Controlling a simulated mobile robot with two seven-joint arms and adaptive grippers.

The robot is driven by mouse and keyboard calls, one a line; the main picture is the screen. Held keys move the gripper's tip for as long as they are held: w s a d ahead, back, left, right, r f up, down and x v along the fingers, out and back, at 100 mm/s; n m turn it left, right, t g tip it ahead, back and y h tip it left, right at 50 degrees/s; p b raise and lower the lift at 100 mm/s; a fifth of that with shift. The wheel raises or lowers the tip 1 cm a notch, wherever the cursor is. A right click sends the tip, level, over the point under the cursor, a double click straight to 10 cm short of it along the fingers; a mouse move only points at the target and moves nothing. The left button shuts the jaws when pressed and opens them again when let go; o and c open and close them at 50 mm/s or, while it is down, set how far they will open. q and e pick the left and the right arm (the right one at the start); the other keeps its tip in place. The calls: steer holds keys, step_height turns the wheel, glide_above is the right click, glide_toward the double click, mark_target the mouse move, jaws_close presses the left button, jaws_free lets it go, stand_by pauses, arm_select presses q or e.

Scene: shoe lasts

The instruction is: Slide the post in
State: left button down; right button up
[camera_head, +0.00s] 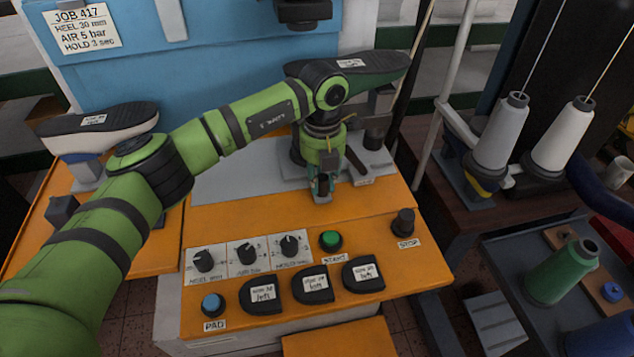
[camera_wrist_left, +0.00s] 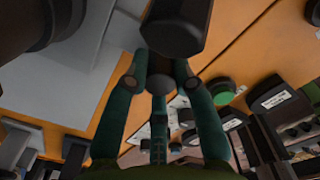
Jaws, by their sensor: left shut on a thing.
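My left gripper (camera_head: 322,187) hangs over the orange bench in front of the grey plate, fingers pointing down. In the left wrist view its teal fingers (camera_wrist_left: 161,82) are closed around a dark, blunt-ended piece (camera_wrist_left: 174,38), which looks like the post. In the head view the gripper mostly hides this piece. I cannot tell whether it touches the bench or sits in a socket. A dark shoe last (camera_head: 365,72) with a white label lies behind my wrist. Another shoe last (camera_head: 95,120) rests on a stand at the left. My right gripper is not in view.
The front panel holds several dials (camera_head: 248,252), a green start button (camera_head: 331,240), a dark stop knob (camera_head: 403,222), a blue pad button (camera_head: 212,303) and labelled black heel pieces (camera_head: 312,286). Thread cones (camera_head: 497,132) stand at the right. A blue machine body (camera_head: 230,70) with a job sheet closes off the back.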

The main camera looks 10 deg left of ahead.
arm_select(q)
steer(key=shift+d, duration=0.2)
steer(key=c, duration=1)
jaws_free()
steer(key=shift+w+d, duration=0.1)
steer(key=shift+r, duration=3.8)
